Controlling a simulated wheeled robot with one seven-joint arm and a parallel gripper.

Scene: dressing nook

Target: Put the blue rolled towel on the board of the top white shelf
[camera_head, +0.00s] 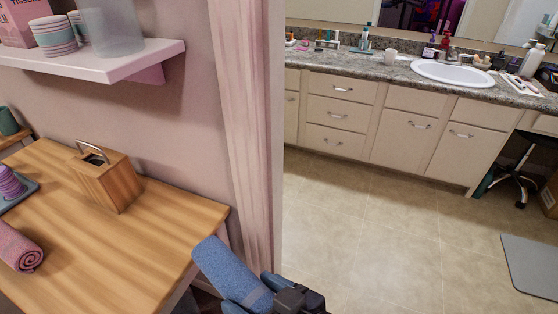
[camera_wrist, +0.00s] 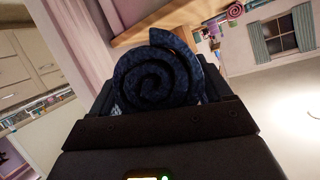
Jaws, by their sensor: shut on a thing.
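My gripper (camera_head: 268,287) is at the bottom middle of the head view, shut on the blue rolled towel (camera_head: 229,271). The towel is held tilted, beside the right front corner of the wooden table. In the wrist view the towel's dark spiral end (camera_wrist: 155,82) sits between the fingers. The white shelf (camera_head: 128,62) is on the wall at the upper left of the head view, above and away from the towel. Whether another shelf hangs above it is out of view.
On the shelf stand a pink tissue box (camera_head: 22,18), striped cups (camera_head: 54,36) and a clear container (camera_head: 110,26); its right end looks bare. The wooden table (camera_head: 150,235) below bears a wooden box (camera_head: 106,182) and a pink rolled towel (camera_head: 18,248).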

